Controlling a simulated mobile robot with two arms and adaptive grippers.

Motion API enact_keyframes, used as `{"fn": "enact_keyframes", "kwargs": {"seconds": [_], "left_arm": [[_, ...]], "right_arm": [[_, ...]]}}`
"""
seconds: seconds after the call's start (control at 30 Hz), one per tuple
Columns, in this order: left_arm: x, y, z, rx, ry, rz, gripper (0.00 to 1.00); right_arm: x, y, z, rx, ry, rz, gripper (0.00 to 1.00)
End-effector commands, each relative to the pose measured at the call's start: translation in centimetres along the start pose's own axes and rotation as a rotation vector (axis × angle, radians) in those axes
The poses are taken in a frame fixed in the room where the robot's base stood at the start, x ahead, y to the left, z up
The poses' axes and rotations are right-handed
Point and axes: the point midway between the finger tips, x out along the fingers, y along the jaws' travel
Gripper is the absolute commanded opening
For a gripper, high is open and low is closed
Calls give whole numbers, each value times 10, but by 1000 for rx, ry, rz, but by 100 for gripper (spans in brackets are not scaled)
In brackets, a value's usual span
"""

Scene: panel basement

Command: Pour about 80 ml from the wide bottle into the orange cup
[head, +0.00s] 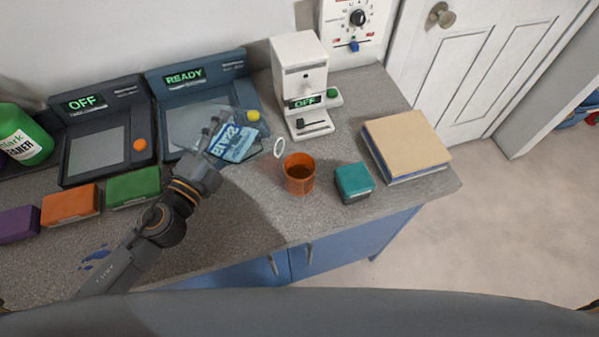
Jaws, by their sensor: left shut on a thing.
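My left gripper (212,138) is shut on the wide bottle, a clear bottle with a blue and white label (234,142). The bottle is tilted over to the right, above the counter, with a pale ring that looks like its mouth near the orange cup's upper left. The orange cup (299,178) stands upright on the counter, see-through and darker inside. I cannot make out a stream or the liquid level. My right gripper is not in view.
Behind are a dark device reading OFF (105,130), a blue device reading READY (183,95) and a white machine (300,75). A teal box (354,182) and stacked books (405,146) stand right of the cup. Coloured boxes (70,204) and a green bottle (22,135) are at left.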

Motion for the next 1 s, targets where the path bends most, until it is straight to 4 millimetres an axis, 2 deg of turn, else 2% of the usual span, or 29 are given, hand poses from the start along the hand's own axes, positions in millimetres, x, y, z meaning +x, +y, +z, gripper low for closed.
{"fn": "enact_keyframes", "kwargs": {"seconds": [0.33, 1.0], "left_arm": [[0, -9, 3, -143, 0, -3, 21], [0, -9, 2, -146, 0, -3, 21]], "right_arm": [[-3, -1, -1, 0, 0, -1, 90], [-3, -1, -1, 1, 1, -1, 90]]}}
